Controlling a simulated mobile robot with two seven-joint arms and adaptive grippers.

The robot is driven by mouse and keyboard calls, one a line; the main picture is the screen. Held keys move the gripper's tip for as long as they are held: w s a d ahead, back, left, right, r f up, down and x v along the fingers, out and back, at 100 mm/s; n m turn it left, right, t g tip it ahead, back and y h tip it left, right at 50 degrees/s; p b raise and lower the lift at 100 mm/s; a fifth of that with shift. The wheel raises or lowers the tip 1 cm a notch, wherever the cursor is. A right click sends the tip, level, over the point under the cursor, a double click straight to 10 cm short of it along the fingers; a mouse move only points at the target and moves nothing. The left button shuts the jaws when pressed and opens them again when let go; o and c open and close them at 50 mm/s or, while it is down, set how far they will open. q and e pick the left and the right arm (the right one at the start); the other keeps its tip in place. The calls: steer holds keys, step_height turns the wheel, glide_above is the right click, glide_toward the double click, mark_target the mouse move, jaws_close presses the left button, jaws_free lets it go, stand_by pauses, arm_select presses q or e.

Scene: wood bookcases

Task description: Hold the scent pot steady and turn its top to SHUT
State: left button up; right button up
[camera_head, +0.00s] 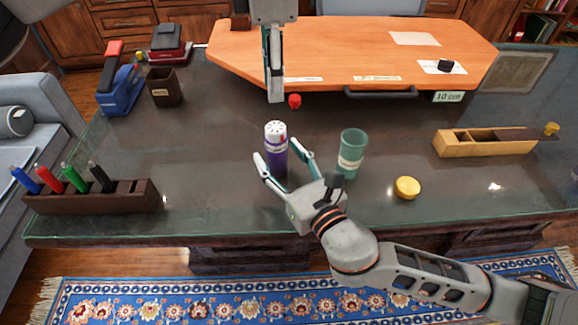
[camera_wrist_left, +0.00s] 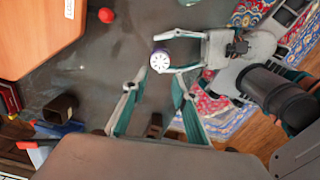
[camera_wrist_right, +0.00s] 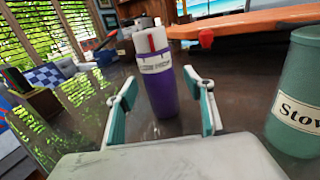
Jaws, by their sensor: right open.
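The scent pot (camera_head: 276,160) is a purple upright cylinder on the dark glass-topped desk. Its white, holed top (camera_head: 275,128) carries a red mark, with a pale label band below; the band's wording is too small to read. My right gripper (camera_head: 279,148) is open low around the pot, one finger on each side; the right wrist view shows the pot (camera_wrist_right: 162,95) between them with gaps. My left gripper (camera_head: 274,98) points down, above and behind the pot. The left wrist view shows its fingers apart and empty, with the white top (camera_wrist_left: 161,61) beyond them.
A green cup (camera_head: 351,152) labelled "Stow" stands right of the pot. A red knob-like piece (camera_head: 295,101) is behind it, below the orange board (camera_head: 340,50). A yellow disc (camera_head: 407,187), wooden box (camera_head: 485,142) and marker rack (camera_head: 95,198) lie farther out.

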steer(key=shift+w+a, duration=0.25)
steer(key=shift+w, duration=0.35)
